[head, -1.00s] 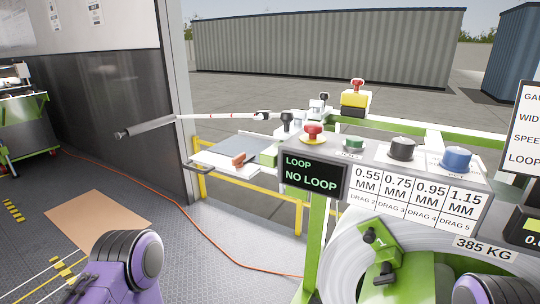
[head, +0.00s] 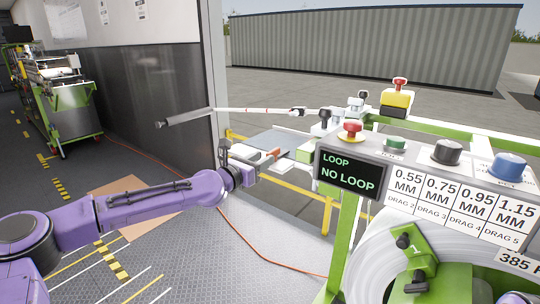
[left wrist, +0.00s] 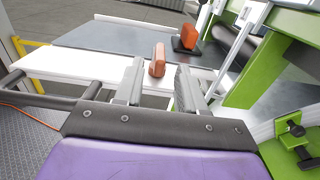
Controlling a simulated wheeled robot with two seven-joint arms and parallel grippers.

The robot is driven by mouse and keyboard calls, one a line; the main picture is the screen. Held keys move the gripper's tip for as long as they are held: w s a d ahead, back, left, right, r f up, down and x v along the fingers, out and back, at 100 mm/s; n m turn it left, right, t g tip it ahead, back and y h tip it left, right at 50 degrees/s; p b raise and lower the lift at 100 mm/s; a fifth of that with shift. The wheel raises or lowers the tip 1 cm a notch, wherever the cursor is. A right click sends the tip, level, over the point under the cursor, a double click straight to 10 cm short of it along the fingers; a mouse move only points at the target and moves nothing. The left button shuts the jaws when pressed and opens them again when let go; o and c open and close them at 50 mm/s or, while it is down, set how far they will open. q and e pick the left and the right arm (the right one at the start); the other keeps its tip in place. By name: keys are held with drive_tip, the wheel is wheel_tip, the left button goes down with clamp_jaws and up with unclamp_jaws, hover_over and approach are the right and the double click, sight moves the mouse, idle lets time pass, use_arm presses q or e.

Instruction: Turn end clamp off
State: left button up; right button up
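An upright orange handle (left wrist: 157,60) stands at the edge of the white strip of a small side table in the left wrist view. It looks like a clamp lever; its base is hidden. An orange part also shows in the head view (head: 273,154), beside my gripper. A second orange piece (left wrist: 187,38) sits on a dark base farther back. My left gripper (left wrist: 158,80) is open, its two fingers apart on either side of the nearer orange handle, which shows just beyond the fingertips. I cannot tell whether they touch. It also shows in the head view (head: 258,162). My right gripper is out of view.
The green machine frame (left wrist: 245,75) stands close to the right of my left gripper. A control panel with a NO LOOP display (head: 348,173) and knobs is to the right in the head view. An orange cable (head: 250,245) runs along the floor.

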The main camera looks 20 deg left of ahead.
sight(270, 152)
use_arm(q)
drive_tip(key=x, duration=0.4)
drive_tip(key=shift+w, duration=0.3)
drive_tip(key=shift+c, duration=0.3)
clamp_jaws()
